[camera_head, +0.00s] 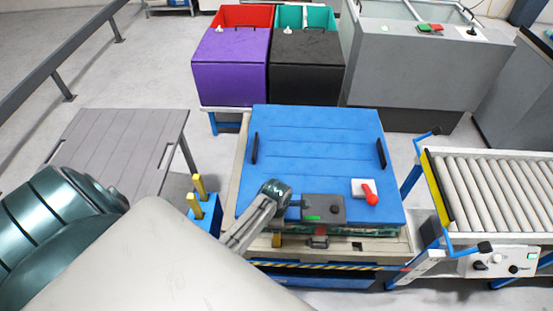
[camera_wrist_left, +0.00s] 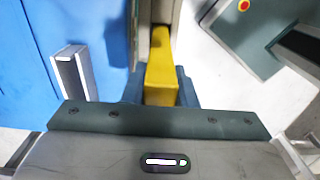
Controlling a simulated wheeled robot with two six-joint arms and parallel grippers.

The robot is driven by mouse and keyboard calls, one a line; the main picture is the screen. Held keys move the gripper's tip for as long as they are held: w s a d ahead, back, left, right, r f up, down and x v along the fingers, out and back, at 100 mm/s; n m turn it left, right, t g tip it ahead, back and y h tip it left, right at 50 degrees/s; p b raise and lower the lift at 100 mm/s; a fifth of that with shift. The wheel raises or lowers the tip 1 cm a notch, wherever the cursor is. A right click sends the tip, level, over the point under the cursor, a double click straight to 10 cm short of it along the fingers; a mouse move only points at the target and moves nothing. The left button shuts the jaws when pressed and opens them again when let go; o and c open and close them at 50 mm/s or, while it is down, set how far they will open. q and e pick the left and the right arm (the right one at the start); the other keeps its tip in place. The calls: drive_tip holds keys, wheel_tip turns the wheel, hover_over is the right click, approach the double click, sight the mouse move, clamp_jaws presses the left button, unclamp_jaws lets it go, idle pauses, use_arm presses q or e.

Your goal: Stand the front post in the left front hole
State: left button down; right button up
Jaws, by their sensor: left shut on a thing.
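My left gripper (camera_wrist_left: 160,98) is shut on a yellow post (camera_wrist_left: 161,75), which shows between its fingers in the left wrist view. A beige surface lies just past the post there. In the head view a short yellow piece (camera_head: 277,240) shows below my wrist, at the front of the beige frame (camera_head: 378,245). Most of the gripper and post is hidden there by my arm. I cannot tell whether the post's lower end is in a hole. Two yellow posts (camera_head: 199,184) stand in a blue holder (camera_head: 212,214) left of the frame. My right gripper is not in view.
A roller conveyor (camera_head: 495,195) stands to the right. Purple (camera_head: 230,70) and black (camera_head: 307,70) bins stand behind. A grey table (camera_head: 115,150) is at left.

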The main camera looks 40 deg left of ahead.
use_arm(q)
drive_tip(key=shift+f, duration=0.8)
drive_tip(key=c, duration=1.1)
unclamp_jaws()
drive_tip(key=shift+b, duration=0.3)
wheel_tip(320, 180, up, 11)
drive_tip(key=shift+f+b, duration=0.1)
drive_tip(key=shift+b, duration=1)
